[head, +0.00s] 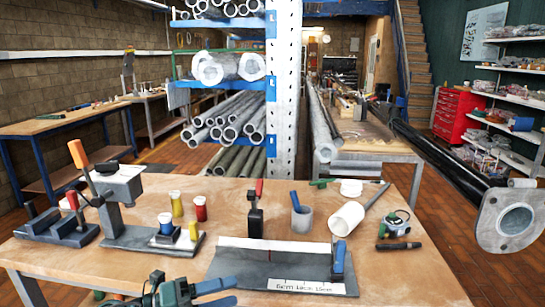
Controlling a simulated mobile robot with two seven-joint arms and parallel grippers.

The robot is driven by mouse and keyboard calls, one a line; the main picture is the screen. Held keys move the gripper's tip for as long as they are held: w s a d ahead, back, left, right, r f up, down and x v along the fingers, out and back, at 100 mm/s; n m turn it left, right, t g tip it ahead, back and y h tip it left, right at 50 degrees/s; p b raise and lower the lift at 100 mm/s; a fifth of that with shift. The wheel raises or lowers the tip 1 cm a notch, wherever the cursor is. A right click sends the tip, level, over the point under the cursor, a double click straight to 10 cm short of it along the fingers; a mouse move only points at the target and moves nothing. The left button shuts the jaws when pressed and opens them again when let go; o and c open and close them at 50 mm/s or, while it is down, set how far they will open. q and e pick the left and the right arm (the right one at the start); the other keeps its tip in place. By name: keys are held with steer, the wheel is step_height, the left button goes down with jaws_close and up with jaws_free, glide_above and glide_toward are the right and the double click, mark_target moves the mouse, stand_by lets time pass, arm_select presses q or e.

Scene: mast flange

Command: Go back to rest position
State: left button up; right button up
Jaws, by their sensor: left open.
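My left gripper (226,291) is at the bottom edge, low over the near side of the wooden workbench (410,275). Its two blue fingers are apart and point right, with nothing seen between them. My right gripper is out of view. A long dark mast (445,160) reaches in at the right and ends in a grey flange plate (508,220) with a round opening, beyond the bench's right edge. The left gripper is far from the flange and apart from it.
On the bench, a grey fixture plate (240,275) with a ruler strip lies just right of the left gripper. Clamps (115,190), small jars (177,204), a grey cup (302,218) and a white pipe piece (346,218) stand behind. The bench's front right is clear.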

arm_select(q)
steer(key=s+a+f+n+t+y, duration=0.2)
steer(key=s+f+n+y, duration=0.4)
steer(key=n, duration=0.9)
steer(key=s+a+f+n+t+y+p, duration=0.1)
steer(key=s+a+f+n+y, duration=0.1)
steer(key=s+f+n+y, duration=0.5)
steer(key=s+f+n, duration=0.5)
steer(key=f+n, duration=0.3)
steer(key=n, duration=0.1)
steer(key=shift+s+a+n+t, duration=0.2)
steer(key=shift+a+n+t, duration=0.1)
steer(key=shift+a+t, duration=0.1)
